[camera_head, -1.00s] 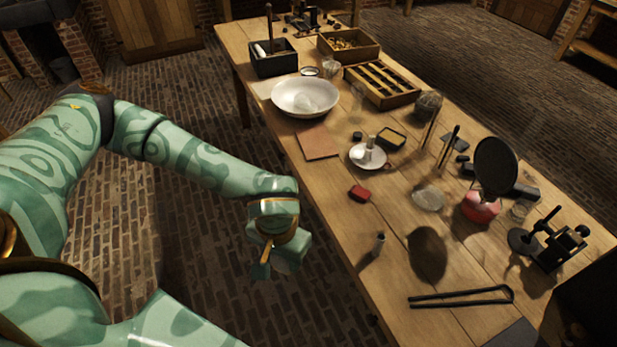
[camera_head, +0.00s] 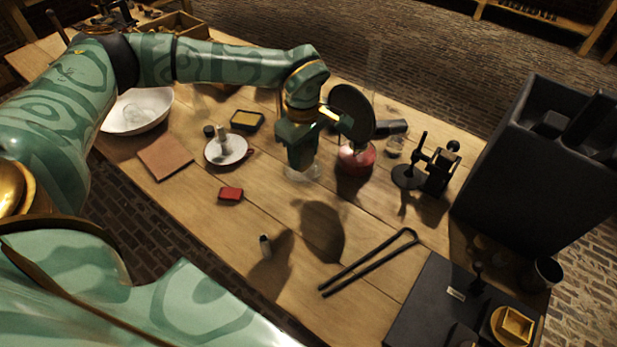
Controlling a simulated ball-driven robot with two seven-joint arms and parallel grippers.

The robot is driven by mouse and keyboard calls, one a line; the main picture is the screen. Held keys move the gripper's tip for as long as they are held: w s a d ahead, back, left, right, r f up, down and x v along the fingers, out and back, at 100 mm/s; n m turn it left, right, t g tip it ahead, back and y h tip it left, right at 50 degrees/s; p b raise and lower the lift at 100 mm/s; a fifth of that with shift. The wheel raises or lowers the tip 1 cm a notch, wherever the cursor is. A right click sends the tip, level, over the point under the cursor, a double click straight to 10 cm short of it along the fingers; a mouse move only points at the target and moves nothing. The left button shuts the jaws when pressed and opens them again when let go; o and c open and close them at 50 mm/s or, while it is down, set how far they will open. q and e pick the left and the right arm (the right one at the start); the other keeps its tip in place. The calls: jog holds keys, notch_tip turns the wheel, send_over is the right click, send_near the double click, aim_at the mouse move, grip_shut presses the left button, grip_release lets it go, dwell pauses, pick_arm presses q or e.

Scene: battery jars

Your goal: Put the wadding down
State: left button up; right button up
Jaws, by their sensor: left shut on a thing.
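My left gripper (camera_head: 301,160) points down over the middle of the table, just in front of the round black disc (camera_head: 351,112). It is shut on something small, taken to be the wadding. The gripper body hides what it holds, so I cannot make out its shape. A pale, glassy round patch (camera_head: 303,175), like a shallow dish, lies on the table directly under the fingertips. I cannot tell whether the held thing touches it. My right gripper is out of view.
A red burner-like base (camera_head: 355,160) stands close right of the gripper. A red block (camera_head: 230,194), white saucer (camera_head: 226,150), tongs (camera_head: 370,262) and small black stand (camera_head: 437,172) lie around. A white bowl (camera_head: 137,112) is far left, a large black box (camera_head: 535,165) right.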

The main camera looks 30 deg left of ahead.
pick_arm(q)
jog(key=w+a+r+n+b, duration=0.45)
jog(key=w+n, duration=0.35)
jog(key=n, duration=0.6)
jog(key=f+b, duration=0.2)
jog(key=f, duration=0.4)
jog(key=f+b, duration=0.2)
jog(key=f, duration=0.4)
jog(key=a+f+b, duration=0.1)
jog(key=f+b, duration=0.1)
jog(key=f, duration=0.4)
jog(key=shift+f+b, duration=0.15)
jog(key=shift+b, duration=0.2)
jog(key=o, duration=0.9)
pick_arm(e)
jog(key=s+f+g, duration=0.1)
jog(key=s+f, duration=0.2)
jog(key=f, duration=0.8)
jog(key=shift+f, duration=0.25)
pick_arm(q)
notch_tip(320, 180, up, 12)
jog(key=p, duration=0.4)
jog(key=shift+r+p, duration=0.2)
jog(key=shift+p, duration=0.15)
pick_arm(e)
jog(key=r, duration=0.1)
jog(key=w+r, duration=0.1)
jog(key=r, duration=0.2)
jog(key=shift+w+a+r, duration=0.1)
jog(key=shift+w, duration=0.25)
